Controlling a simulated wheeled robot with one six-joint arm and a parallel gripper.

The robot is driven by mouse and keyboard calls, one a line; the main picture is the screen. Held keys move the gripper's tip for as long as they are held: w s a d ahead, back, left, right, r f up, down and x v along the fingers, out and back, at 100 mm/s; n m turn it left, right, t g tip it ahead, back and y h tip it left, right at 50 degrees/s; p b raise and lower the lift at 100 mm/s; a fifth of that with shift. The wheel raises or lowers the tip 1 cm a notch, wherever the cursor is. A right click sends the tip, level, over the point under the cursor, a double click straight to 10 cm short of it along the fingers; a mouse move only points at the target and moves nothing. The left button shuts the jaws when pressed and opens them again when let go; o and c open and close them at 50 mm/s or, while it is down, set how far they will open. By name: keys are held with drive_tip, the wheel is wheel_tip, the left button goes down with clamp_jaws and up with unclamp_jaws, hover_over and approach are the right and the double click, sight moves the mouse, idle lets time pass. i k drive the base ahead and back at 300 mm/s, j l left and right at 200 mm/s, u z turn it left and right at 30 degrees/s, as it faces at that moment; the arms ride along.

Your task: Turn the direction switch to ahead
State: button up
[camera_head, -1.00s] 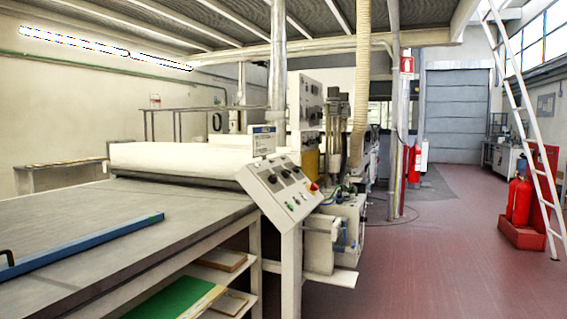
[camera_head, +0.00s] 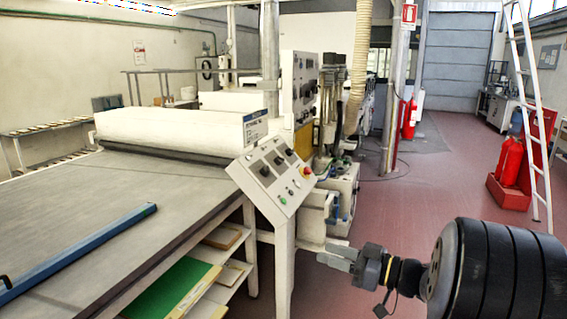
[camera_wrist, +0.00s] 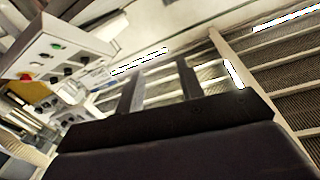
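A slanted pale control panel (camera_head: 262,190) stands at the right front corner of the machine table. It carries several black knobs (camera_head: 264,169), small green buttons and a red stop button on yellow (camera_head: 306,172). The labels are too small to read, so I cannot tell which knob is the direction switch or how it is set. My gripper (camera_head: 336,256) is at the lower right of the panel, apart from it and pointing left. In the wrist view my gripper (camera_wrist: 158,78) has its two dark fingers spread with nothing between them. A pale panel with knobs (camera_wrist: 62,52) shows tilted at the left there.
The machine table (camera_head: 110,205) fills the left, with a blue bar (camera_head: 85,250) on it and a shelf of boards below. White machine parts (camera_head: 340,195) stand behind the panel. The red floor to the right is open, with fire extinguishers (camera_head: 510,162) and a white ladder farther back.

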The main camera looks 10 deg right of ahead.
sight(278, 161)
drive_tip(key=i+l, duration=0.15)
drive_tip(key=i, duration=0.3)
drive_tip(key=i+l, duration=0.15)
drive_tip(key=i, duration=0.3)
drive_tip(key=i+l, duration=0.2)
drive_tip(key=i, duration=0.25)
drive_tip(key=i+l, duration=0.15)
drive_tip(key=i, duration=0.3)
